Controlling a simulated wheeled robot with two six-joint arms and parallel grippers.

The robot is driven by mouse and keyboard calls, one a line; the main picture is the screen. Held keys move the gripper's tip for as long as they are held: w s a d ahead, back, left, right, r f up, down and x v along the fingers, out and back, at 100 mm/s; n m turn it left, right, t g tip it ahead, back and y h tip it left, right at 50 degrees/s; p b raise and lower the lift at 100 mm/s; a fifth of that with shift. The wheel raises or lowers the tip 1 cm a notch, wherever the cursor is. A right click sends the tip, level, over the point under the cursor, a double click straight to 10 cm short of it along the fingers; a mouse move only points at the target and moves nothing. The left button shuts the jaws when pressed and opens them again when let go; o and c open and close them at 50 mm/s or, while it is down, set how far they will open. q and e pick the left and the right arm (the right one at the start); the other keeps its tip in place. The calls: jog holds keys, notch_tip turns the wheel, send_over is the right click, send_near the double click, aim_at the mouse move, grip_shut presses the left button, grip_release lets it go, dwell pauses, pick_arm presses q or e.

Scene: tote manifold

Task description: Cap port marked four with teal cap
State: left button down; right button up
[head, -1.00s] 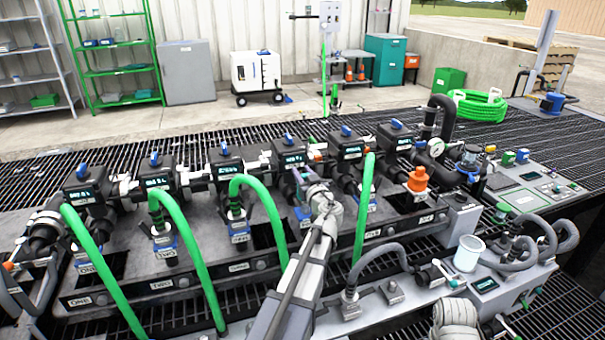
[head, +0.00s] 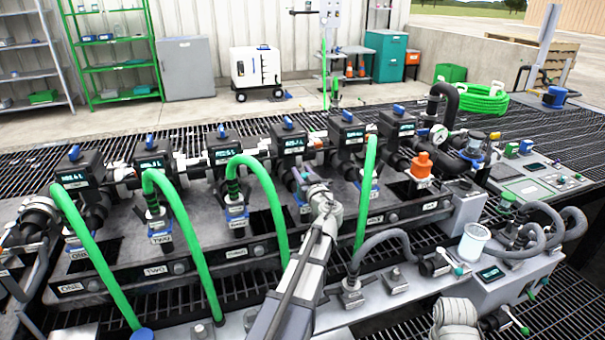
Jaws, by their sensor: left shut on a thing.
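The manifold (head: 215,262) carries a row of ports, several with green hoses. Port four (head: 305,212) is the fourth from the left, with no hose, and is partly hidden by my arm. My left gripper (head: 300,186) is at port four, its fingers over the port area. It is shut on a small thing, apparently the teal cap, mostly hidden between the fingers. I cannot tell whether the cap touches the port. My right gripper does not show clearly.
Green hoses arch close on both sides, at port three (head: 265,195) and port five (head: 366,195). An orange cap (head: 421,165) sits on the port to the right. A clear container (head: 474,242) and grey hoses (head: 540,222) stand at the right.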

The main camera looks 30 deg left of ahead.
pick_arm(q)
jog(key=shift+c, duration=2.2)
grip_release()
jog(key=v, duration=0.7)
jog(key=shift+s+d, duration=0.25)
